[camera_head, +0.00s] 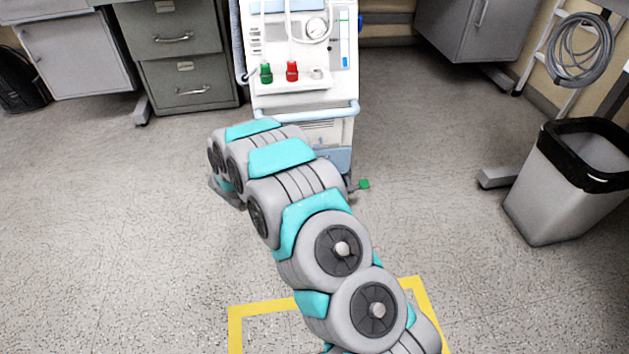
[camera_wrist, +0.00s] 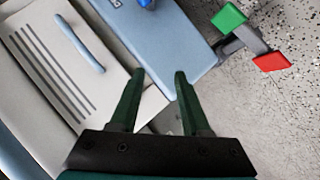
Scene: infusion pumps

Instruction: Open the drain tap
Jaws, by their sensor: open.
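My gripper (camera_wrist: 160,73) is open and empty in the wrist view, its two dark green fingers apart in front of the light blue lower panel (camera_wrist: 172,35) of the machine. A small blue knob-like part (camera_wrist: 147,4), possibly the drain tap, is cut off at the top edge, beyond the fingertips. I cannot tell its position or whether it is the tap. In the head view the white and blue machine (camera_head: 330,95) stands upright. My arm covers much of its lower front, and my gripper is hidden there.
A green pedal (camera_wrist: 229,18) and a red pedal (camera_wrist: 271,61) stick out at the machine's lower right. The green pedal also shows in the head view (camera_head: 364,184). A blue bar handle (camera_wrist: 80,44) is on the pale vented panel. A bin (camera_head: 570,190) stands right; floor between is clear.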

